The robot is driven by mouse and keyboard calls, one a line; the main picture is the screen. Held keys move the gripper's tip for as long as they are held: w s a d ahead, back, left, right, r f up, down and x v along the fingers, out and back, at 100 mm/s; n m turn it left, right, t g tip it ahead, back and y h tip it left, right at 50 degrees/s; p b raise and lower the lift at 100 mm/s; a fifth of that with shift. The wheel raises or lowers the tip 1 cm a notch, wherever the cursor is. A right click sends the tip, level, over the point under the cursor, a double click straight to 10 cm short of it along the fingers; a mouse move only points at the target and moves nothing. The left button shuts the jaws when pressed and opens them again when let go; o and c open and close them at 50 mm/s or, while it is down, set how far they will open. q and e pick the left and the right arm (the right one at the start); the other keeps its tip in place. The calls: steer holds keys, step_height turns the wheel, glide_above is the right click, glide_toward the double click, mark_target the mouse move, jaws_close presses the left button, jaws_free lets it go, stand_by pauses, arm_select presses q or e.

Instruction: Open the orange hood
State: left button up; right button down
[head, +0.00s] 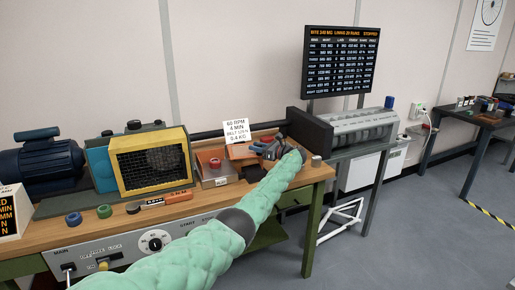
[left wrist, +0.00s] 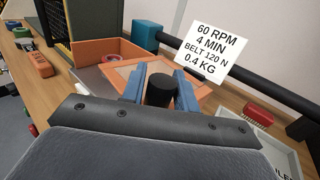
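My left gripper (head: 262,149) is over the hood's right part. In the left wrist view its blue fingers (left wrist: 160,84) stand apart, one on each side of the knob, which reaches up between them. I cannot tell whether they touch it. My right gripper is out of view.
A white sign (head: 237,131) stands right behind the hood. A yellow caged machine (head: 150,161) and a blue motor (head: 46,160) are to the left. A dark bar runs behind the hood to a black block (head: 309,133). A red brush (left wrist: 259,115) lies at the right.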

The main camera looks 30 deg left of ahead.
arm_select(q)
steer(key=shift+o, duration=1.4)
steer(key=shift+a, duration=0.1)
